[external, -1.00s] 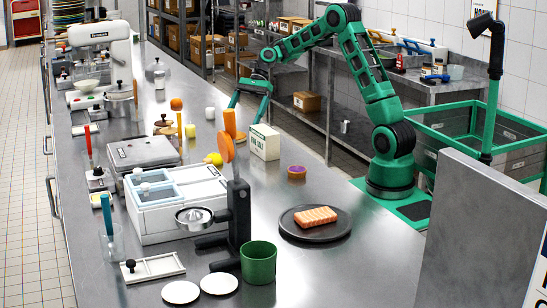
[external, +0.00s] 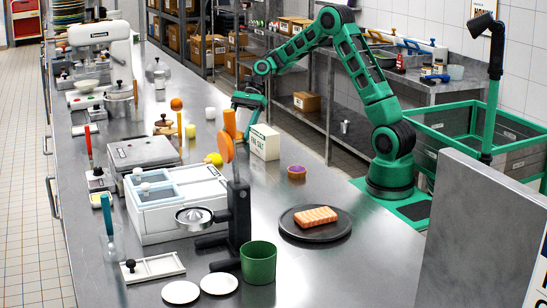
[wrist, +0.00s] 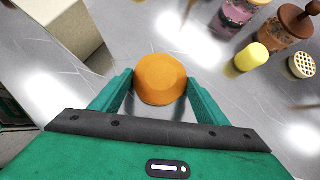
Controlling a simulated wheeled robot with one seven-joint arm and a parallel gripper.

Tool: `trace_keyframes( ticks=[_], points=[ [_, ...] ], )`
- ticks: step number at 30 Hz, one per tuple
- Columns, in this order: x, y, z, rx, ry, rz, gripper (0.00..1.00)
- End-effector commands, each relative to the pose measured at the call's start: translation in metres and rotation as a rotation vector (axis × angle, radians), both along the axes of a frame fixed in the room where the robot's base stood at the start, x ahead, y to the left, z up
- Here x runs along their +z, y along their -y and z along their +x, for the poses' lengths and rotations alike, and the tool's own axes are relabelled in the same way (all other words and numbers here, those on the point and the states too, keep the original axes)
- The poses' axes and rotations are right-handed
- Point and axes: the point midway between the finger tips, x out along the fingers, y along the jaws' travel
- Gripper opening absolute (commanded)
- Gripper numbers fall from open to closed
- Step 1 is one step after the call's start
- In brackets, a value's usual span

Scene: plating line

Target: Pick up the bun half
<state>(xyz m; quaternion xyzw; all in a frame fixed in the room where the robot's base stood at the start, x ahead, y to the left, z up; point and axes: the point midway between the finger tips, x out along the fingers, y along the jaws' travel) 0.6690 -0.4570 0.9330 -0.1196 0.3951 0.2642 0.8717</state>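The bun half, a rounded orange-brown piece (wrist: 160,79), shows in the middle of the wrist view. My gripper (wrist: 160,76) is open, with one green finger on each side of it. The fingertips appear close to its sides; I cannot tell whether they touch it. In the external view my gripper (external: 243,122) is low over the counter, behind the upright orange-and-black tool and left of the salt box. I cannot make out the bun half there; the tool and gripper seem to hide it.
The white salt box (external: 265,142) stands close beside my gripper and also shows in the wrist view (wrist: 62,28). The orange paddle-like tool (external: 228,150) stands nearer the camera. A yellow cylinder (wrist: 251,57) and jars lie to the right in the wrist view. A dark plate (external: 290,228) holds a ridged orange slab.

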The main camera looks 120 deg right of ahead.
Motion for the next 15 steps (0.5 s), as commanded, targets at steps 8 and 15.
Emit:
trace_keyframes(
  ticks=[8, 15],
  points=[
    [0.000, 0.000, 0.000, 0.001, 0.000, 0.001, 0.46],
    [0.019, 0.001, 0.001, 0.000, 0.003, -0.003, 0.46]
  ],
)
